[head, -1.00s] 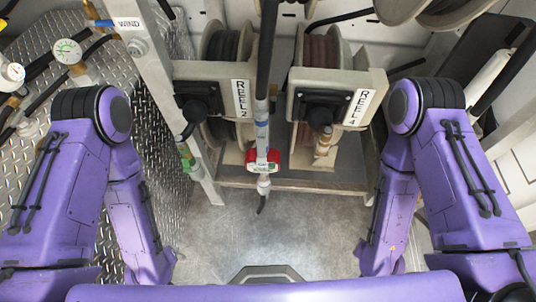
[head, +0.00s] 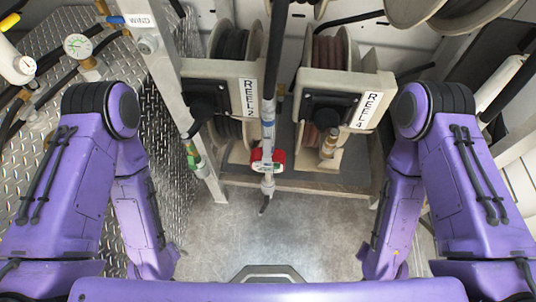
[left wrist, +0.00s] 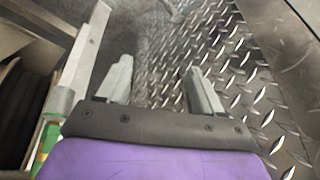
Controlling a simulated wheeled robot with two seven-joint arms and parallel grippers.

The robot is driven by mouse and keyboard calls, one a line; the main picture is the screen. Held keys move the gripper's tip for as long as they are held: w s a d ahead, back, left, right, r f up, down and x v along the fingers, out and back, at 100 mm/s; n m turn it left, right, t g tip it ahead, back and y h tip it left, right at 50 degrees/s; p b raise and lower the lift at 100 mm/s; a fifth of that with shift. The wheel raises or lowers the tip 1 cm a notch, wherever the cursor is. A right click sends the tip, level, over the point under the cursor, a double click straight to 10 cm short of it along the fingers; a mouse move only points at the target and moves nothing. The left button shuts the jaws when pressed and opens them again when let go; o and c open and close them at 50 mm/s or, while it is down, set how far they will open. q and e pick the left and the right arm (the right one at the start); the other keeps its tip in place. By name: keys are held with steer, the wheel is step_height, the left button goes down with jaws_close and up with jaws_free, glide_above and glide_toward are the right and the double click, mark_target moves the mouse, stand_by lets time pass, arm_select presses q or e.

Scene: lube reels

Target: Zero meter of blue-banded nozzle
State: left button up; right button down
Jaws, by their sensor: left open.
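A hanging nozzle with a red meter (head: 267,160) is at the centre of the head view, in front of the reels. A blue band (head: 268,113) shows on its stem above the meter, and its dark tip points down. The meter's display is too small to read. My left gripper (left wrist: 160,84) is open in the left wrist view, with nothing between its fingers and tread plate behind them. Both my grippers are out of the head view.
A green-banded nozzle (head: 193,155) hangs by the metal post at left. Reel 2 (head: 230,65) and reel 4 (head: 325,75) stand behind. A tan-tipped nozzle (head: 329,145) hangs at reel 4. Gauges (head: 77,46) are at far left. The floor (head: 240,230) in front is clear.

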arm_select(q)
jaws_close()
stand_by(1.7)
